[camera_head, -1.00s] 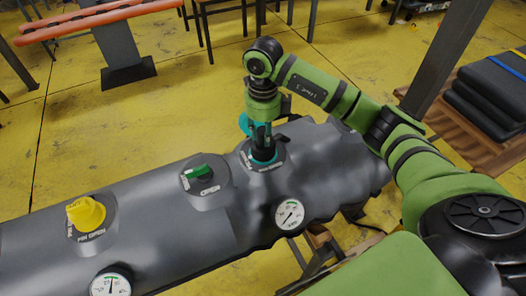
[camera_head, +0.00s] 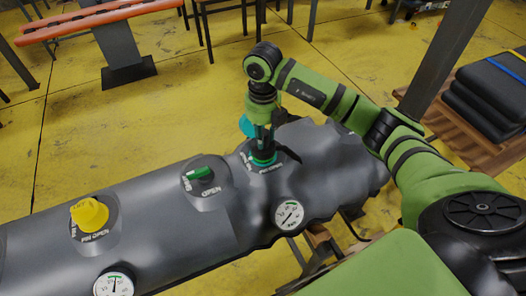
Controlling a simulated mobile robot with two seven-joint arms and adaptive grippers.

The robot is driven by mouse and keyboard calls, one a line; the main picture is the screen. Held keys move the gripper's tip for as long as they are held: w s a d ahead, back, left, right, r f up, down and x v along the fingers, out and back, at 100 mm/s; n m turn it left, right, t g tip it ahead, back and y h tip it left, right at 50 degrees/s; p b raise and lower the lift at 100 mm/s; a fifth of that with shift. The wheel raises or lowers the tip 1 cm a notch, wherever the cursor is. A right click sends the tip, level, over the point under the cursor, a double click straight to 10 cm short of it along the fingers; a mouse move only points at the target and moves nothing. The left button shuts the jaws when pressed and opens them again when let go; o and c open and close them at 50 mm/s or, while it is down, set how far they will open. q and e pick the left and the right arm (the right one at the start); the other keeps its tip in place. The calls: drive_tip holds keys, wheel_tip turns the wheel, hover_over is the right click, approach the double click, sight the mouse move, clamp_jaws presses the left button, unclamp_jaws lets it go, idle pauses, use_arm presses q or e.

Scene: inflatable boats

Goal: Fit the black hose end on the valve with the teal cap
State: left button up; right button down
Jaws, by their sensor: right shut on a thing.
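The grey inflatable tube (camera_head: 150,240) lies across the view with three valves along its top. The valve with the teal cap (camera_head: 246,126) is the rightmost one; its cap stands open to the left and a teal ring (camera_head: 262,162) shows at its base. My right gripper (camera_head: 263,132) points down over this valve, shut on a dark thing that looks like the black hose end (camera_head: 264,146). The hose end is at the valve opening; the gripper hides whether it is seated. My left gripper is out of view.
A green-capped valve (camera_head: 199,174) and a yellow-capped valve (camera_head: 89,213) sit further left on the tube. Two gauges (camera_head: 289,215) (camera_head: 113,285) are on its near side. Black folded pads (camera_head: 487,95) lie on a wooden pallet at right.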

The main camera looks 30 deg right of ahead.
drive_tip(key=shift+r+m+p, duration=0.15)
drive_tip(key=shift+m+p, duration=0.2)
drive_tip(key=shift+m, duration=1.75)
drive_tip(key=c, duration=0.8)
unclamp_jaws()
drive_tip(key=shift+c, duration=0.2)
wheel_tip(320, 180, up, 12)
